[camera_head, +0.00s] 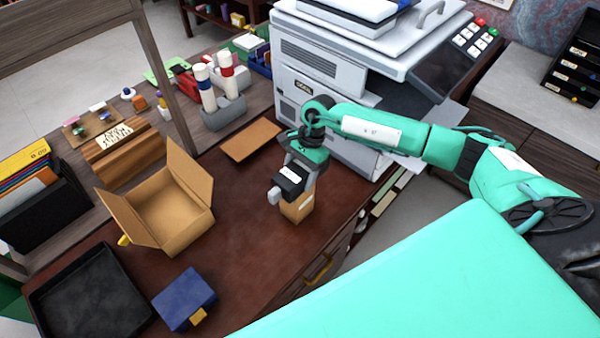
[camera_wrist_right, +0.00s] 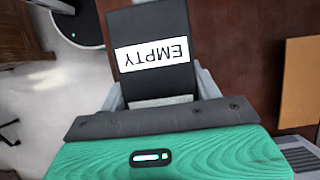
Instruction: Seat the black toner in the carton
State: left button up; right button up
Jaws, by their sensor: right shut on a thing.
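The open brown carton (camera_head: 164,212) stands on the desk at left of centre in the head view, its flaps spread and its inside looking empty. My right gripper (camera_head: 291,187) is shut on a black toner (camera_head: 291,176) at the right part of the desk, to the right of the carton. The toner also shows in the right wrist view (camera_wrist_right: 153,82), between the grey fingers, with a white label reading "EMPTY". A small brown block-like part (camera_head: 298,208) shows directly under the toner; I cannot tell whether it belongs to it. My left gripper is out of view.
A flat brown pad (camera_head: 250,140) lies behind the gripper. A black tray (camera_head: 88,296) and a blue box (camera_head: 184,298) sit at the front left. A grey holder with rolls (camera_head: 222,112) and a large white printer (camera_head: 335,75) stand behind. Desk between carton and gripper is clear.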

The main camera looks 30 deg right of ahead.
aim_at(299, 168)
jog(key=shift+r, duration=0.5)
notch_tip(299, 168, up, 19)
jog(key=b, duration=0.6)
